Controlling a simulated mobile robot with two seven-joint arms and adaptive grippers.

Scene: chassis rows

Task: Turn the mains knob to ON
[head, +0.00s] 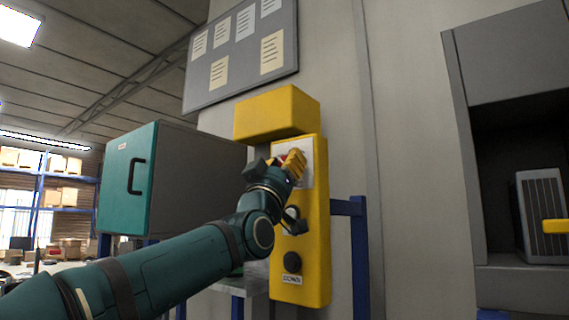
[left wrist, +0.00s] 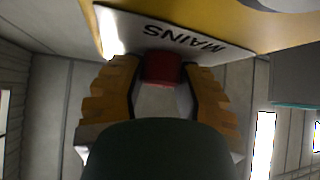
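The yellow control panel (head: 315,240) stands upright at the middle of the head view, with a white plate (head: 307,165) near its top. In the left wrist view the plate (left wrist: 205,40) reads MAINS. The red mains knob (left wrist: 160,68) sticks out below that lettering. My left gripper (head: 293,163) is at the plate and hides most of the knob in the head view. In the left wrist view its two yellow ridged fingers (left wrist: 161,70) press on both sides of the knob, with no clear gap. The knob's pointer and any ON mark are hidden. My right gripper is not in view.
A yellow hood (head: 275,112) juts out just above the panel. Lower on the panel are a black-and-white switch (head: 294,220) and a black button (head: 292,262). A teal cabinet (head: 130,180) stands to the left. An open grey bay (head: 500,150) is at the right.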

